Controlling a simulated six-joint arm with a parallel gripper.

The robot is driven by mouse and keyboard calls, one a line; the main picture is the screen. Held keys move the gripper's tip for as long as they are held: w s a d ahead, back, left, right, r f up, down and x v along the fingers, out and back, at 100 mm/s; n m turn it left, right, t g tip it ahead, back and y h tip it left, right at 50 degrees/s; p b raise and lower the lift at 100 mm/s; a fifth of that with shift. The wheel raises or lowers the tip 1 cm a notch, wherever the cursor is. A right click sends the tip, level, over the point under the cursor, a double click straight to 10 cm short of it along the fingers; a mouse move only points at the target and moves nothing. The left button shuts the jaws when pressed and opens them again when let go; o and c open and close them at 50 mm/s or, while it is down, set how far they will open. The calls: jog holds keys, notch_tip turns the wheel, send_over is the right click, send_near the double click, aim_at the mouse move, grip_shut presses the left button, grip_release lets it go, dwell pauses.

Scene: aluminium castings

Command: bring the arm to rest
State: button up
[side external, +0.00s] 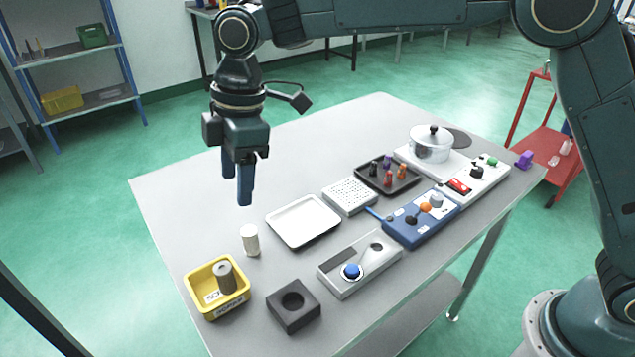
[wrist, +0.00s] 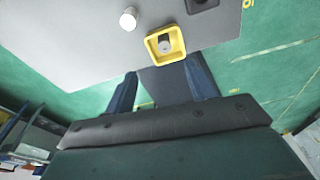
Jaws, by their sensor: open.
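My gripper (side external: 240,188) hangs high above the left part of the grey table (side external: 180,190), fingers pointing down. It is open and empty. In the wrist view its two blue fingers (wrist: 162,88) stand apart with nothing between them. A white cylinder (side external: 250,240) stands upright on the table below and in front of the gripper; it also shows in the wrist view (wrist: 128,19). A grey cylinder (side external: 225,277) stands in a yellow bin (side external: 208,310) at the table's near left corner.
A black block with a round hole (side external: 293,306), a white tray (side external: 303,221), a blue-button panel (side external: 350,272), a blue control box (side external: 420,222), a dark tray (side external: 388,180) with small pieces and a lidded pot (side external: 430,145) stand on the table. The table's far left is clear.

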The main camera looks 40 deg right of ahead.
jog(key=s+d+r+m+t, duration=0.1)
jog(key=s+d+r+m, duration=0.35)
jog(key=d, duration=0.45)
jog(key=s+d+r+m+t, duration=0.25)
jog(key=s+d+r, duration=0.3)
jog(key=d, duration=0.35)
jog(key=s+d+f+m+t+h, duration=0.1)
jog(key=s+d+m, duration=0.3)
jog(key=s, duration=0.5)
jog(key=s+d+f+m+h, duration=0.1)
jog(key=s+d+f+m, duration=0.3)
jog(key=s+d, duration=0.5)
jog(key=shift+f+m+t, duration=0.15)
jog(key=shift+m+t, duration=0.2)
jog(key=shift+m, duration=0.45)
